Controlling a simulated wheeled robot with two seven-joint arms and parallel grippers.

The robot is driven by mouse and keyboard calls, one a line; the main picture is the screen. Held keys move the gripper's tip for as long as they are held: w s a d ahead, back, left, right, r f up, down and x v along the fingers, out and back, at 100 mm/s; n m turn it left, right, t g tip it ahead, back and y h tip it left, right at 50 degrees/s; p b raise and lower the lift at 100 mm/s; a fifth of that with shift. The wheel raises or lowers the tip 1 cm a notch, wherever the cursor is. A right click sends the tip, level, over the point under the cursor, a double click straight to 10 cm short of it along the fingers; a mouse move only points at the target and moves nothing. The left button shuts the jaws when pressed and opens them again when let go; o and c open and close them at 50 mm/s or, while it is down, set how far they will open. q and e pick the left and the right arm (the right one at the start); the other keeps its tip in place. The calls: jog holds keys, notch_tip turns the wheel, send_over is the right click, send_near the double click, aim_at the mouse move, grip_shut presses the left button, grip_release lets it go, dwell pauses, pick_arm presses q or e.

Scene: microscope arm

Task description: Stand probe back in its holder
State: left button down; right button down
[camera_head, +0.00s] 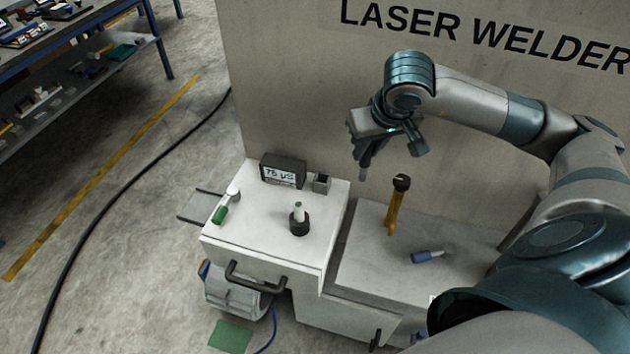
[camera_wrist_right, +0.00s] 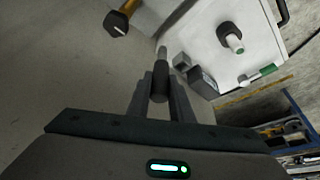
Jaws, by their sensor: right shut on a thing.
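My right gripper (camera_head: 366,140) is shut on a dark grey probe (camera_head: 364,162), held tip down in the air, behind and right of the holder. In the right wrist view the gripper (camera_wrist_right: 160,85) grips the probe (camera_wrist_right: 160,62), and its pale tip points away from the jaws. A small dark square block with an opening on top, apparently the holder (camera_head: 322,183), stands on the white cabinet. It also shows in the wrist view (camera_wrist_right: 182,62), close beside the probe's tip in the picture, with a gap between them. My left gripper is not in view.
A meter reading 75 µS (camera_head: 283,171) stands left of the block. A round black stand (camera_head: 299,226) holds a green-topped pen. A green-and-white pen (camera_head: 222,210) lies at left. On the lower right surface are an amber tool (camera_head: 396,208) and a blue pen (camera_head: 424,257).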

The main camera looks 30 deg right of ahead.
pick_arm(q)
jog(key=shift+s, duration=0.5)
pick_arm(e)
jog(key=shift+s+d+r, duration=0.1)
